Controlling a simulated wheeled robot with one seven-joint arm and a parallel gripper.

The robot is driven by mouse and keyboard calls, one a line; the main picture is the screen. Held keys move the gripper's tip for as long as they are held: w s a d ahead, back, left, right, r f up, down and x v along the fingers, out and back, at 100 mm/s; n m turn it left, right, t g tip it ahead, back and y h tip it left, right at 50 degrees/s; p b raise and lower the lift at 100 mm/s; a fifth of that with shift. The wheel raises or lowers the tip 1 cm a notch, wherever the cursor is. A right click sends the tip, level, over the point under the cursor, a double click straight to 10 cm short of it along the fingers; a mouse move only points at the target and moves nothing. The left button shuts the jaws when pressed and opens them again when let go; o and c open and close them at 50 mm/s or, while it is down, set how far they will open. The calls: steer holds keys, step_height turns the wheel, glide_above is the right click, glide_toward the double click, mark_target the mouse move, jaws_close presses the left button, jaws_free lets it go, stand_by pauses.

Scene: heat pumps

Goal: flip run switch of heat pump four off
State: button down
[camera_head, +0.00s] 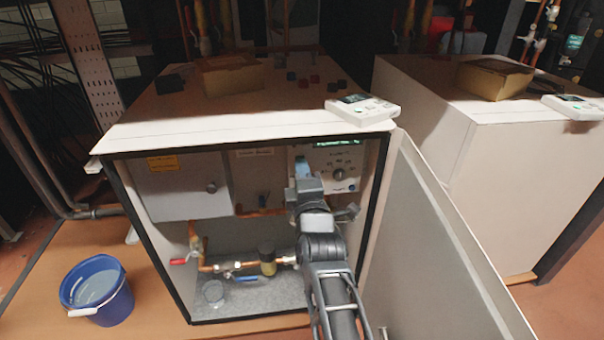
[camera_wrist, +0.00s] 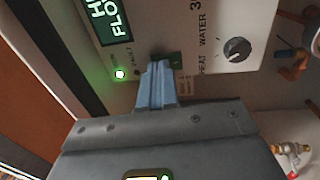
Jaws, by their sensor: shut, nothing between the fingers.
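An open heat pump cabinet (camera_head: 250,135) stands in the middle of the head view, with a control panel (camera_head: 353,158) inside at its upper right. I cannot read a unit number on it. My gripper (camera_head: 303,163) reaches into the cabinet in front of the panel's left part. In the wrist view, its blue fingers (camera_wrist: 157,75) are shut and empty. Their tips are at a small dark switch recess (camera_wrist: 175,60), partly hidden by them. I cannot tell whether they touch it or how the switch is set. A green lamp (camera_wrist: 120,74) is lit beside it.
A round knob (camera_wrist: 237,48) and a lit green display (camera_wrist: 107,18) are on the panel near my fingers. The open door (camera_head: 440,245) stands right of my arm. Pipes and valves (camera_head: 240,265) lie below. A blue bucket (camera_head: 97,290) stands left of the cabinet.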

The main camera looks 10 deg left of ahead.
steer(key=shift+w+r, duration=0.1)
steer(key=shift+w, duration=0.05)
steer(key=p, duration=0.1)
steer(key=r+p, duration=0.1)
steer(key=shift+w+a+r+g+p, duration=0.1)
steer(key=shift+w+g+p, duration=0.15)
steer(key=shift+g+p, duration=0.15)
steer(key=shift+w+r+g+p, duration=0.1)
steer(key=shift+r+g+p, duration=0.2)
steer(key=shift+p, duration=0.9)
steer(key=shift+f+b, duration=0.45)
steer(key=shift+b, duration=0.1)
